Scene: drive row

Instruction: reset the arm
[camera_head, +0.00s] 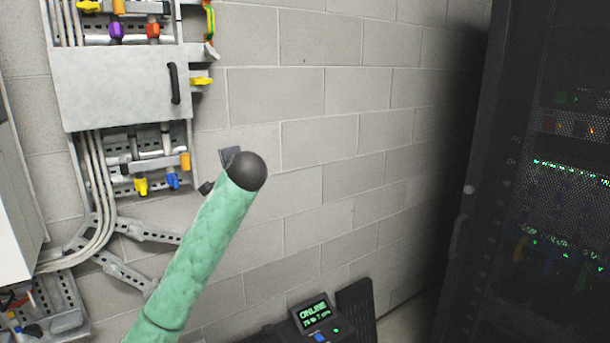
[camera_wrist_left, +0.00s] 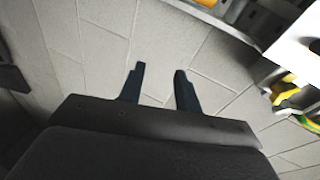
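My left arm, in a mint-green sleeve, rises from the bottom left of the head view to a dark round joint. Small dark parts show just behind that joint; the left gripper's fingers cannot be made out clearly there. In the left wrist view my left gripper (camera_wrist_left: 159,70) has its two dark fingers apart, with nothing between them but the grey block wall (camera_wrist_left: 105,45) beyond. The gripper is open and touches nothing that I can see. My right gripper is in neither view.
A grey wall cabinet (camera_head: 112,88) with cables and coloured connectors is at the left. A dark server rack (camera_head: 500,190) with green lights stands at the right. A small unit with an ONLINE screen (camera_head: 316,314) is at the bottom. The wall between is bare.

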